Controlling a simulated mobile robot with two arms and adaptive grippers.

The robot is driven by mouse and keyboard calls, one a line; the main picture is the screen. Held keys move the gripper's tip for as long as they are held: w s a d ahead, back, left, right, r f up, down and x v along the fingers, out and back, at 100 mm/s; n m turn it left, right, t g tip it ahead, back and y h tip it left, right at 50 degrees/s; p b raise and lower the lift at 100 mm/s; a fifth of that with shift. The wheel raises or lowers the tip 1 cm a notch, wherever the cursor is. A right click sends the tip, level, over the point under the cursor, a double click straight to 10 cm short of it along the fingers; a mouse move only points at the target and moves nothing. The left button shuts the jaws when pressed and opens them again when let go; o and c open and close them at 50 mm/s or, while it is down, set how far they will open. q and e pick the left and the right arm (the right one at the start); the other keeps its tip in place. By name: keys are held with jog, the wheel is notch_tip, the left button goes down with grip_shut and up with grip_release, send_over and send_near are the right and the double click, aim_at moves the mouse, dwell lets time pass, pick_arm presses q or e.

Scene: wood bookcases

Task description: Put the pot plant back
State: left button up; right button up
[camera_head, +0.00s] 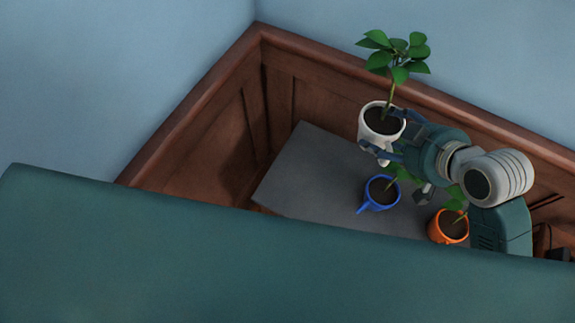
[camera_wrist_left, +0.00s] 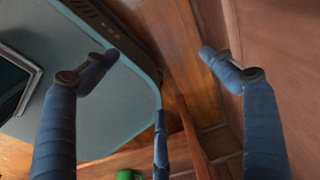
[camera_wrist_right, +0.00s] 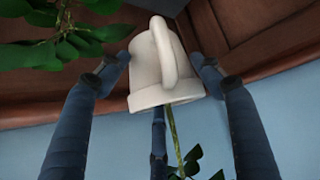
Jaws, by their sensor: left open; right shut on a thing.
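A white mug-like pot (camera_head: 371,135) holds dark soil and a leafy green plant (camera_head: 400,52), and stands upright above the grey surface in the head view. My right gripper (camera_head: 378,129) is shut on this pot, with fingers on both sides. The right wrist view shows the pot (camera_wrist_right: 150,75) upside down in the picture, with its handle towards the camera and its stem and leaves below. My left gripper (camera_wrist_left: 158,55) is open and empty in the left wrist view; it does not show in the head view.
A blue pot (camera_head: 381,196) and an orange pot (camera_head: 447,229), each with a plant, stand on the grey surface (camera_head: 312,165) below the held pot. Its left part is bare. Wood panelling (camera_head: 215,125) encloses the corner. A small green thing (camera_wrist_left: 130,174) shows in the left wrist view.

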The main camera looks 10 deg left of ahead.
jog(key=a+f+m+t, duration=0.1)
jog(key=a+f, duration=0.3)
jog(key=a, duration=0.3)
jog(key=shift+w+a+f+h, duration=0.15)
jog(key=shift+w+h, duration=0.25)
jog(key=shift+m+h, duration=0.4)
jog(key=shift+m, duration=0.1)
jog(key=a, duration=0.5)
jog(key=f, duration=0.6)
jog(key=f+b, duration=0.1)
jog(key=f, duration=1.2)
jog(key=shift+a+b, duration=0.3)
jog(key=shift+b, duration=0.05)
pick_arm(q)
jog(key=d, duration=0.1)
jog(key=d+f, duration=0.1)
jog(key=d, duration=0.1)
jog(key=shift+w+f, duration=0.25)
pick_arm(e)
jog(key=shift+f, duration=0.25)
pick_arm(q)
jog(key=shift+a, duration=0.1)
pick_arm(e)
jog(key=shift+f, duration=0.1)
jog(key=o, duration=2)
jog(key=shift+s+f, duration=0.15)
